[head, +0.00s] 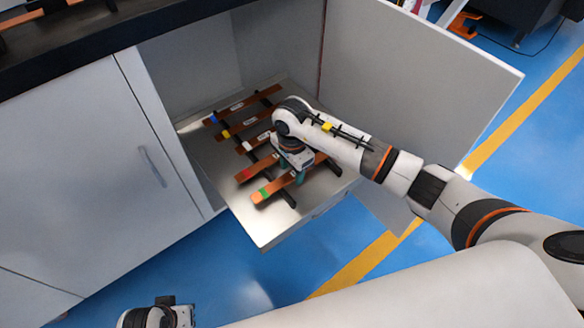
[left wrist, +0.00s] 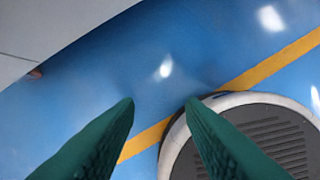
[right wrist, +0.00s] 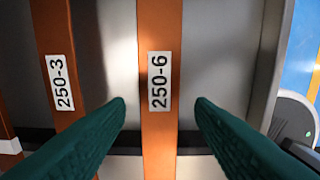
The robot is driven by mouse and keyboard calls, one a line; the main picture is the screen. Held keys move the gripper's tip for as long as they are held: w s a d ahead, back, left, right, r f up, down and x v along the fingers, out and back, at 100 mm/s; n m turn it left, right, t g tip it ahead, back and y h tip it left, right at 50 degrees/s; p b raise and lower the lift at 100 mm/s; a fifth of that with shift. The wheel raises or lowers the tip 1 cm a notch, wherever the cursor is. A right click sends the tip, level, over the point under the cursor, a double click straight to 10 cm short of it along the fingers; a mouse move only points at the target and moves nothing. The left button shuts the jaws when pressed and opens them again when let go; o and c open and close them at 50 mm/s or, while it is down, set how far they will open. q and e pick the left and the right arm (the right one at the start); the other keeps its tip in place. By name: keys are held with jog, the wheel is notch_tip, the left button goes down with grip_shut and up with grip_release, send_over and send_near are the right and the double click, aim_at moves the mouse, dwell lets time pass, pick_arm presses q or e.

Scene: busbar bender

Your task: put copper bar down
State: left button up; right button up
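Several copper bars lie side by side across black rails on a pull-out shelf (head: 237,212). Their ends carry blue, yellow, white, red and green marks. The green-marked bar (head: 270,192) is nearest the shelf's front edge. My right gripper (head: 292,178) is over the front bars, its teal fingers pointing down. In the right wrist view, the bar labelled 250-6 (right wrist: 160,55) lies between the open fingers, with a gap on each side. The bar labelled 250-3 (right wrist: 58,60) is to the left. My left gripper (left wrist: 160,100) is open and empty above the floor.
The shelf sticks out of a grey cabinet. Its open door (head: 430,85) stands to the right, behind my right arm. A closed cabinet door (head: 95,150) is on the left. A dark countertop (head: 120,25) runs above. The blue floor (head: 240,285) in front is clear.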

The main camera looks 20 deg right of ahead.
aim_at(292, 175)
jog(key=shift+r, duration=0.15)
pick_arm(q)
notch_tip(292, 175, down, 6)
jog(key=s+p, duration=0.1)
jog(key=p, duration=0.1)
jog(key=shift+f, duration=0.2)
pick_arm(e)
notch_tip(292, 175, up, 12)
